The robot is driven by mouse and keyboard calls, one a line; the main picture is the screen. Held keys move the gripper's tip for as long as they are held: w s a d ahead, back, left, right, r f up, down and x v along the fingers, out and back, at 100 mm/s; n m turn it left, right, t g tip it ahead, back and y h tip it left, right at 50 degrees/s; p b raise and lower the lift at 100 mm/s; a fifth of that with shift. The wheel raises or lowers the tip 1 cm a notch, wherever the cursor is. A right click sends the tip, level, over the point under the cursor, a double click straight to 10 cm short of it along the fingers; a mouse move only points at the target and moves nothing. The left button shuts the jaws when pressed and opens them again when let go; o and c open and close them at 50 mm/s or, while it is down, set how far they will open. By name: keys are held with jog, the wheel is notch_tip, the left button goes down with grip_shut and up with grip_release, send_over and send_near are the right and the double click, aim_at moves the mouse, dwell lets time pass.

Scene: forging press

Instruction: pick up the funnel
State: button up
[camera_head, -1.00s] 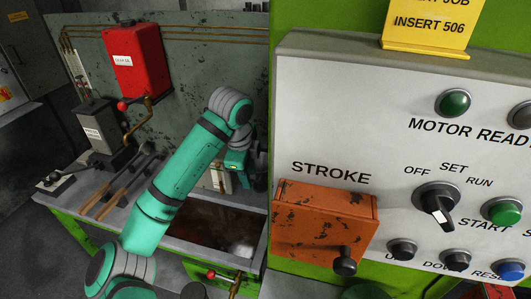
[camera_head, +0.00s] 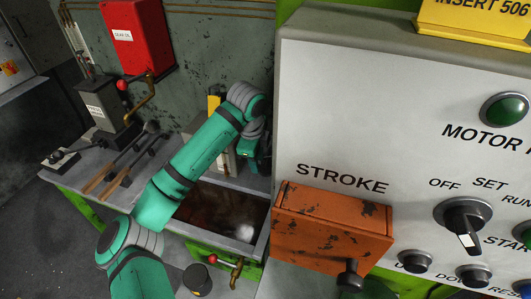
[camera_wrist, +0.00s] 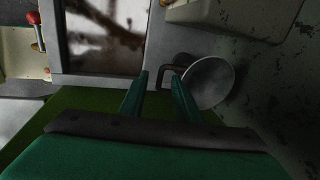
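In the wrist view, a round grey metal piece with a wide rim and a dark loop handle, which looks like the funnel (camera_wrist: 212,82), lies right of my gripper (camera_wrist: 160,76). The funnel's lower left is hidden behind that finger. In the head view my gripper is mostly hidden by my arm near the panel's left edge, and I cannot make out the funnel there.
A tank of dark liquid (camera_head: 212,215) lies below my arm, with its grey rim close to the fingers in the wrist view. The orange stroke box (camera_head: 325,238) juts from the control panel (camera_head: 370,110) at right. Long-handled tools (camera_head: 122,165) lie on the left bench.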

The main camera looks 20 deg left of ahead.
jog(key=shift+x, duration=1.65)
grip_shut()
jog(key=w+v, duration=0.2)
jog(key=v, duration=0.8)
jog(key=w+r+v, duration=0.1)
jog(key=w+v, duration=0.1)
jog(key=v, duration=0.8)
jog(key=shift+r, duration=0.3)
jog(key=shift+w, duration=0.1)
